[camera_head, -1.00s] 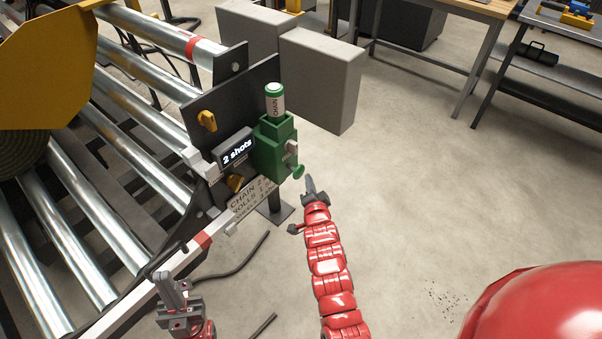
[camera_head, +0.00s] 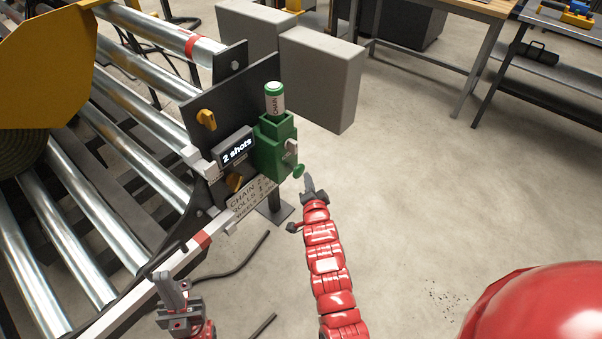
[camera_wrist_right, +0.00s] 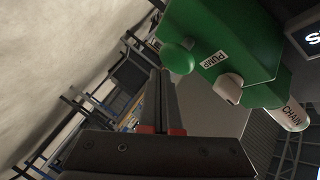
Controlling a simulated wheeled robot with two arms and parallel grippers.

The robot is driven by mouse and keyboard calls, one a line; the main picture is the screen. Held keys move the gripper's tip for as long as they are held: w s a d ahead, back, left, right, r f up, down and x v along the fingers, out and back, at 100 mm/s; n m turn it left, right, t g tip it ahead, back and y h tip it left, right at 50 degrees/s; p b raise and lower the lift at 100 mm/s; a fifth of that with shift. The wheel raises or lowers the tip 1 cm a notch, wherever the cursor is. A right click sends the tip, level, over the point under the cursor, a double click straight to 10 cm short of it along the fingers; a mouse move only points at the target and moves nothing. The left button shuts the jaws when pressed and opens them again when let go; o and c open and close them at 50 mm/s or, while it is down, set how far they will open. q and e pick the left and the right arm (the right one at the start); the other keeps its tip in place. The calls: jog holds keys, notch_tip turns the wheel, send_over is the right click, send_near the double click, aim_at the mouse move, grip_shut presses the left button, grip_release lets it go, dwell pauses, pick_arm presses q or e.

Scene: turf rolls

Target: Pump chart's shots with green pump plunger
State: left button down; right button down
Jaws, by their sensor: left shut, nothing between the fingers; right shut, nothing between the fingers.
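The green pump (camera_head: 274,146) is mounted on the dark plate, with a green-capped bottle marked CHAIN (camera_head: 275,100) on top. Its green plunger knob (camera_head: 298,171) sticks out low on the right side. The display (camera_head: 236,149) reads "2 shots". The chart (camera_head: 250,197) below it lists CHAIN, ROLLS and another line, partly unreadable. My right gripper (camera_head: 308,181) is shut and empty, just beside the knob. In the right wrist view the knob (camera_wrist_right: 178,57) sits just beyond the shut fingertips (camera_wrist_right: 160,75); I cannot tell whether they touch. My left gripper (camera_head: 172,288) is shut and empty at lower left.
The roller conveyor (camera_head: 120,130) fills the left side. Yellow knobs (camera_head: 206,119) sit on the plate. A grey cabinet (camera_head: 320,80) stands behind the pump, and workbenches (camera_head: 440,30) are at the back right.

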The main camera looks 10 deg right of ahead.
aim_at(300, 173)
jog(key=shift+w+a, duration=0.15)
jog(key=shift+w, duration=0.1)
jog(key=shift+w+a+b, duration=0.8)
jog(key=shift+w+b, duration=0.2)
jog(key=shift+b, duration=0.75)
dwell(1.2)
jog(key=shift+s+d+p, duration=0.35)
jog(key=shift+s+d, duration=0.15)
jog(key=shift+s, duration=0.2)
jog(key=shift+s+d+p, duration=0.3)
jog(key=shift+s+d, duration=0.2)
jog(key=shift+s, duration=0.15)
jog(key=s+d, duration=0.1)
jog(key=s, duration=0.1)
jog(key=s+d, duration=0.2)
jog(key=shift+d+p, duration=0.1)
jog(key=shift+p, duration=0.3)
